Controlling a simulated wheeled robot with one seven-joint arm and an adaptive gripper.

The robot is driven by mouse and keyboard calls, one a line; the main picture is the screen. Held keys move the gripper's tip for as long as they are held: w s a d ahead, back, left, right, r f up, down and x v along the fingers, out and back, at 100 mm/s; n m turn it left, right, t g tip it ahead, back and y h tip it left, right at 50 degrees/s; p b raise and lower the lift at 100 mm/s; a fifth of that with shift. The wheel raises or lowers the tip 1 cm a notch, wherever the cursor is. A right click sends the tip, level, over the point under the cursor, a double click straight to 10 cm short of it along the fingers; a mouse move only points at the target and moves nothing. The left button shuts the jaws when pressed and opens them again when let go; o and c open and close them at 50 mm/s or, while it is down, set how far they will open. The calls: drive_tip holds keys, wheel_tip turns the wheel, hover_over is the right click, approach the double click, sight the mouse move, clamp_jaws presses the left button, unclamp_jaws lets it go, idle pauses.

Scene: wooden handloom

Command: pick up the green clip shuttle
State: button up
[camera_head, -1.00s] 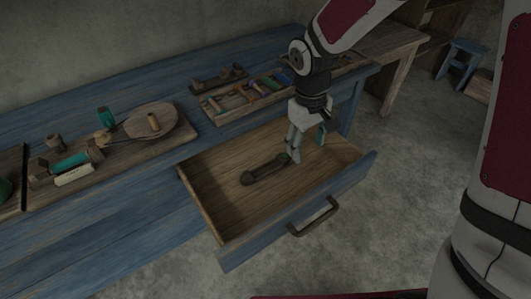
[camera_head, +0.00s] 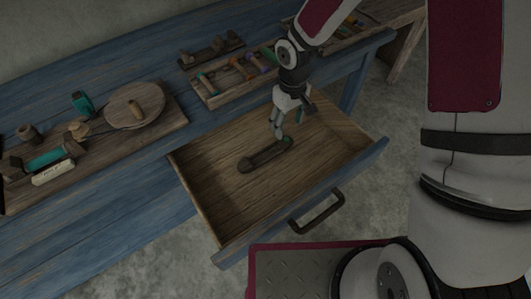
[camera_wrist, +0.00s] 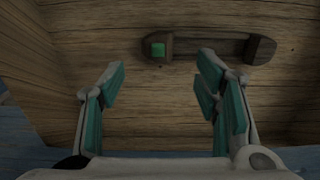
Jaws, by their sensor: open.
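The clip shuttle (camera_head: 262,158) is a dark wooden piece lying flat in the open drawer (camera_head: 225,208). My gripper (camera_head: 279,132) is above the drawer, near the shuttle's far right end in the head view. In the wrist view my gripper (camera_wrist: 160,80) is open, its green-padded fingers wide apart with nothing between them. The fingers appear apart from the shuttle; the exact height gap cannot be told.
The drawer has raised walls and a front handle (camera_head: 317,212). On the blue bench stand a compartment tray (camera_head: 232,82) of small coloured items and a wooden board (camera_head: 110,140) with a round disc and spools. The drawer floor around the shuttle is clear.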

sight(287, 139)
drive_tip(key=shift+w+d+f+b, duration=0.1)
drive_tip(key=shift+f+b, duration=0.15)
drive_tip(key=shift+f, duration=1.55)
drive_tip(key=shift+w+f+b, duration=0.1)
drive_tip(key=shift+f+b, duration=0.1)
drive_tip(key=shift+f, duration=1.6)
drive_tip(key=shift+s, duration=0.1)
clamp_jaws()
